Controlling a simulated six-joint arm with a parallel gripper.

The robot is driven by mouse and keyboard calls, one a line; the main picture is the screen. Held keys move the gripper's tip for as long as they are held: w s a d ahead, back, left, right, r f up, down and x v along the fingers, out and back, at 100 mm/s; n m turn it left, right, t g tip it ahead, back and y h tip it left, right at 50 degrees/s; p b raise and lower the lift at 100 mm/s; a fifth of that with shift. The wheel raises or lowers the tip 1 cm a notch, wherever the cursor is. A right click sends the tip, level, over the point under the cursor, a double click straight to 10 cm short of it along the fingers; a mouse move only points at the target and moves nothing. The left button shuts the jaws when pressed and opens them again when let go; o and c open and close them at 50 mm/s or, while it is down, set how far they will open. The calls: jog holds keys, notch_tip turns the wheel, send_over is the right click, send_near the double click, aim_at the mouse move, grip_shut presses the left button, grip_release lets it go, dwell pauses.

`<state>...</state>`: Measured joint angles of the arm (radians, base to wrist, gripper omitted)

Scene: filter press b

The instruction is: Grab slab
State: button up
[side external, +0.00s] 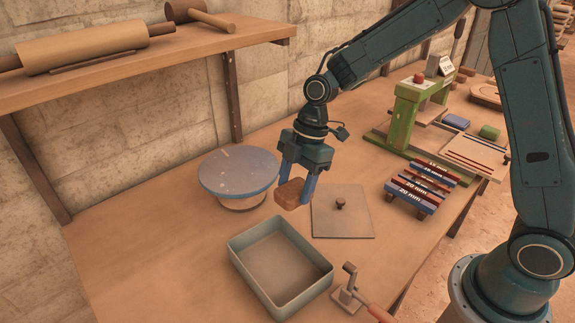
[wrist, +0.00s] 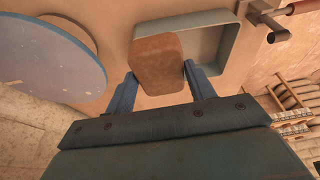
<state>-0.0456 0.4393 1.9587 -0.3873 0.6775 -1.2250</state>
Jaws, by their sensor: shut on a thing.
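The slab (side external: 289,194) is a brown, block-like piece held in the air between the blue fingers of my gripper (side external: 296,186). In the wrist view the slab (wrist: 157,63) sits between the two fingertips of my gripper (wrist: 156,78), with one finger against each side. The gripper is shut on it. The slab is above the table, between the round blue turntable and the flat square lid with a knob. Its faces against the fingers are hidden.
A grey-green open tray (side external: 240,251) stands empty in front. The round blue turntable (side external: 237,170) is to the left, the square lid (side external: 342,218) to the right. A lever clamp (side external: 348,288), a rack of labelled strips (side external: 420,190) and a green press (side external: 402,115) stand further right.

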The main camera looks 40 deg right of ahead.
jog(key=shift+s, duration=0.45)
dwell(0.4)
